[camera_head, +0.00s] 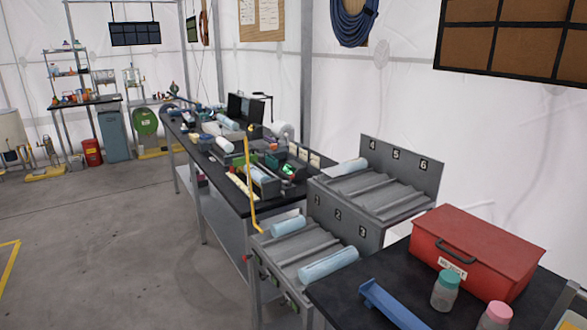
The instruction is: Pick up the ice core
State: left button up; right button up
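Several pale blue cylinders that look like ice cores are in view. One ice core (328,264) lies in the lower grey rack (296,250), in the slot nearest the label 3. Another ice core (288,226) lies in the same rack near label 1. A third ice core (349,166) lies in the upper rack (405,206) near label 4. The pictures do not show which core the task means. Neither of my grippers is in view.
A red case (478,248), a teal-lidded jar (445,291), a pink-lidded jar (496,316) and a blue tray (392,304) sit on the black table at right. A long bench (225,172) behind is cluttered with equipment. The grey floor (110,240) at left is largely clear.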

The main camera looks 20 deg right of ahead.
aim_at(186, 116)
jog(key=z, duration=1.35)
jog(key=u, duration=1.4)
jog(key=i+j+u, duration=0.2)
jog(key=i, duration=0.2)
jog(key=i+u, duration=0.2)
jog(key=i, duration=0.15)
jog(key=i+u, duration=0.2)
jog(key=i, duration=2.65)
jog(key=i+z, duration=0.1)
jog(key=i, duration=1)
jog(key=i+j, duration=0.15)
jog(key=i, duration=1)
